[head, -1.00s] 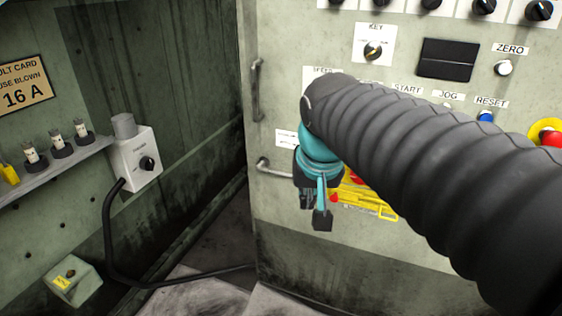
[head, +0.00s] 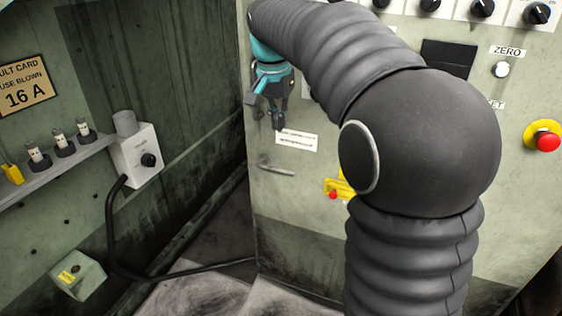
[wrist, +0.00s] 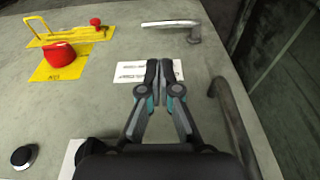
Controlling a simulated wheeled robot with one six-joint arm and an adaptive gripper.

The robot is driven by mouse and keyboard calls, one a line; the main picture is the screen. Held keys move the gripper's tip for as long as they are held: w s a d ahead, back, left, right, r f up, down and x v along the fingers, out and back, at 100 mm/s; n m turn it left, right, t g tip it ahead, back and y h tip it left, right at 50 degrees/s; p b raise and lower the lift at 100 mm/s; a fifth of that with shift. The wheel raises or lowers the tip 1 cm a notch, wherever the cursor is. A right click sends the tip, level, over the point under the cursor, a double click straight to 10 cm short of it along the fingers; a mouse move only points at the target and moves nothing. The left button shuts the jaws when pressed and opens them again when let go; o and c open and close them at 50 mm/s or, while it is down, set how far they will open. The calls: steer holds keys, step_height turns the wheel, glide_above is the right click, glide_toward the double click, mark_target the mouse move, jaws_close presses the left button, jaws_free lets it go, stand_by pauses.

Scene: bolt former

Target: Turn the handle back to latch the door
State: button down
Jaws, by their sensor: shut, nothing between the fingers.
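The door (head: 300,215) is a worn grey-green panel. Its metal lever handle (head: 277,167) lies roughly horizontal near the left edge, the free end pointing right and slightly down. The handle also shows at the top of the wrist view (wrist: 172,23), with its pivot to the right. My gripper (head: 270,112) is in front of the door's left edge, above the handle and apart from it. In the wrist view its fingers (wrist: 160,67) are together and empty, over a white label. I cannot tell whether the door sits flush in its frame.
A vertical grab bar (wrist: 233,120) stands close to the right of my fingers in the wrist view. A red emergency button (head: 547,141) is far right. A cable (head: 110,235) runs along the left wall.

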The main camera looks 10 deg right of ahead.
mark_target(282, 170)
steer(key=shift+f, duration=0.15)
steer(key=f, duration=0.4)
steer(key=w+d+f, duration=0.1)
steer(key=f, duration=0.4)
steer(key=w+f+b, duration=0.1)
steer(key=f, duration=0.3)
steer(key=shift+w+d+f, duration=0.2)
steer(key=shift+d+f, duration=0.05)
steer(key=shift+a, duration=0.1)
